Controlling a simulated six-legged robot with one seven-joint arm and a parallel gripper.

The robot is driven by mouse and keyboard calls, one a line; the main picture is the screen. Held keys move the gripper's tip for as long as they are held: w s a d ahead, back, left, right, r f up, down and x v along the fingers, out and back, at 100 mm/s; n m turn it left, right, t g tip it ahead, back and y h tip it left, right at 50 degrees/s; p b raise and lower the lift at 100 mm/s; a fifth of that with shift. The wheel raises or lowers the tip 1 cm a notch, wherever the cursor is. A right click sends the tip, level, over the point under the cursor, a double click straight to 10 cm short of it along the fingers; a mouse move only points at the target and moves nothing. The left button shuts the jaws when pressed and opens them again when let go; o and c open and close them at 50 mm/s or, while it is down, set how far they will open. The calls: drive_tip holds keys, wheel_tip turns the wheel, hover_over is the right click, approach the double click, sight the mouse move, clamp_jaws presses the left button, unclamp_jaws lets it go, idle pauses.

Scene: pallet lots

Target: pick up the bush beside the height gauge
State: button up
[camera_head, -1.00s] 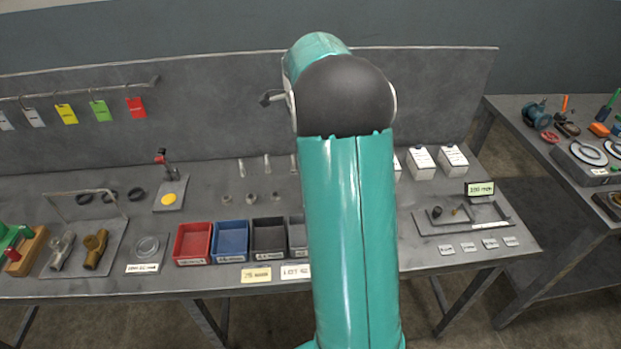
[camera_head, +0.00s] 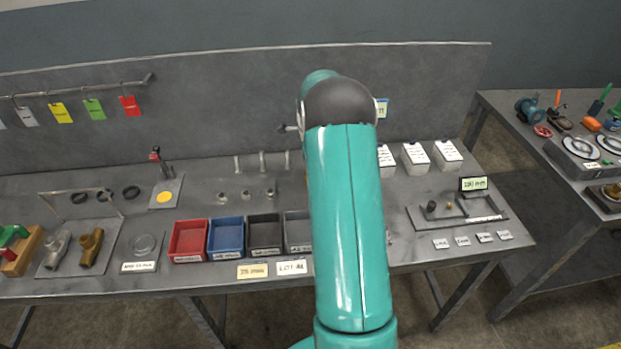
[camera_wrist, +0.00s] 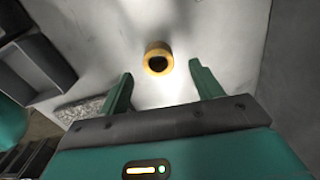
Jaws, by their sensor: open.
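A short yellow-brass bush (camera_wrist: 158,59) with a dark bore stands on a pale grey surface in the wrist view. My gripper (camera_wrist: 161,76) is open, with one green finger on each side of the picture space just below the bush. The fingers do not touch it, and the gap above the surface is hard to judge. I cannot make out a height gauge for certain in either view.
Dark bins (camera_wrist: 45,62) lie left of the fingers in the wrist view. In the head view a red bin (camera_head: 189,240), a blue bin (camera_head: 226,237) and grey bins line the bench front. Small grey rings (camera_head: 246,194) stand behind them. White boxes (camera_head: 415,157) stand right of my arm.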

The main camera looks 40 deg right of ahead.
wheel_tip(320, 180, down, 5)
drive_tip(key=shift+r, duration=0.1)
drive_tip(key=shift+a, duration=0.1)
drive_tip(key=c, duration=1.2)
drive_tip(key=shift+r, duration=0.1)
